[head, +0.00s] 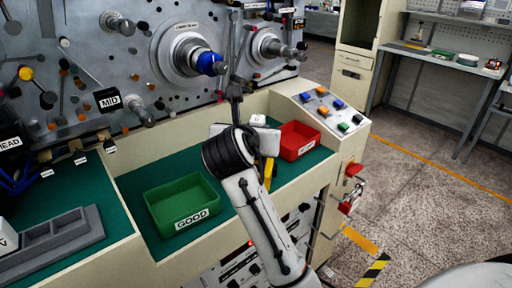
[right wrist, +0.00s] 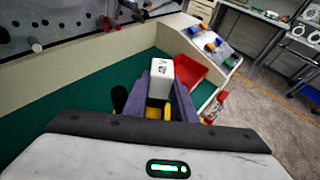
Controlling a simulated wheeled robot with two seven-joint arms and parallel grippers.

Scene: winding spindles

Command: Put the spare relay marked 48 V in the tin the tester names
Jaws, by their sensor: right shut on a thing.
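My right gripper (head: 250,129) is shut on a white block-shaped relay (right wrist: 161,78). It holds the relay upright between purple-grey fingers. Dark marks on its top are too small to read surely. A green tin (head: 181,202) marked GOOD stands on the green mat, left of and nearer than the gripper. A red tin (head: 300,142) stands just right of the gripper; its label is unreadable. It also shows behind the relay in the right wrist view (right wrist: 187,72). No readable tester verdict shows. My left gripper is out of view.
A grey compartment tray (head: 52,239) lies at the left, with a white marked block (head: 7,238) at the edge. A sloped button console (head: 322,109) stands beyond the red tin. The machine panel (head: 120,60) with protruding spindles rises behind the mat.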

